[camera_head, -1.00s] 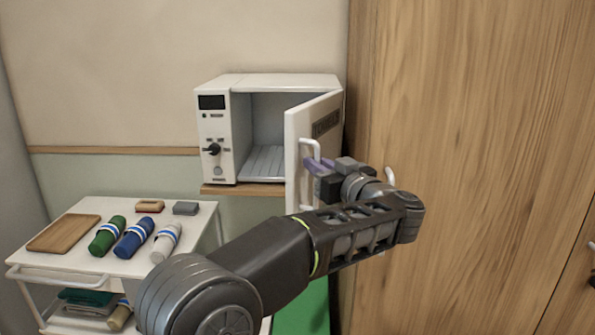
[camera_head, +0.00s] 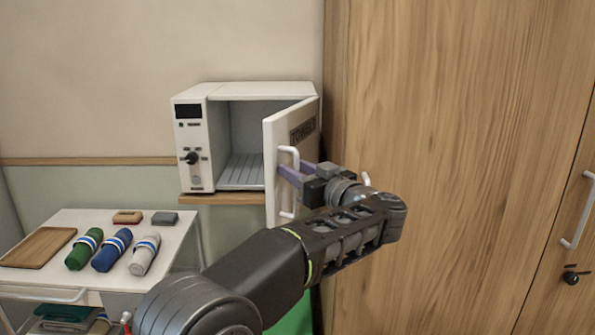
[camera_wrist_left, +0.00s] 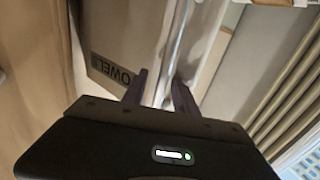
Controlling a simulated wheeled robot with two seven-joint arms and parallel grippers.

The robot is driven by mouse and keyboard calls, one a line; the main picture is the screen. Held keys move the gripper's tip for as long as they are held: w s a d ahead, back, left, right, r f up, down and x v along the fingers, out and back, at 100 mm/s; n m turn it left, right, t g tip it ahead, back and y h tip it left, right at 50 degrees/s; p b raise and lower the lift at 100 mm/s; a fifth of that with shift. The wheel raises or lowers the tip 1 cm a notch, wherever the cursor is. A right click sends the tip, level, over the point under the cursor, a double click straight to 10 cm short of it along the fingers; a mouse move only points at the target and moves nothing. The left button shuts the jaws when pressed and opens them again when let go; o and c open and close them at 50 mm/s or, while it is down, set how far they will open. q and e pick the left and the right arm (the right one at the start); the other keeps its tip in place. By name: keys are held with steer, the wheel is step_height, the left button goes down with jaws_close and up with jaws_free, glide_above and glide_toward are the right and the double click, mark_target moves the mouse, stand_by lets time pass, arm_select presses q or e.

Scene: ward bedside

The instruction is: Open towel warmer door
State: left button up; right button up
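The white towel warmer (camera_head: 188,150) stands on a wooden shelf, its door (camera_head: 272,190) swung wide open to the right and its ribbed interior in sight. The door has a pale upright bar handle (camera_head: 286,213). My left gripper (camera_head: 290,172) is at this handle. In the left wrist view its two dark fingers (camera_wrist_left: 162,85) stand apart on either side of a bright bar, with a gap that looks wider than the bar. The dark towel label on the door (camera_wrist_left: 113,75) also shows there. Contact with the handle is unclear. My right gripper is not in view.
A white trolley (camera_head: 185,228) at the left carries rolled green, blue and grey towels, a wooden board (camera_head: 38,247) and two small blocks. A tall wooden cabinet (camera_head: 440,130) with handles stands close on the right, beside my left wrist.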

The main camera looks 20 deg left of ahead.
arm_select(q)
steer(key=shift+f, duration=0.1)
steer(key=b+v, duration=0.2)
steer(key=v, duration=0.5)
steer(key=shift+s+d, duration=0.25)
steer(key=shift+d, duration=0.05)
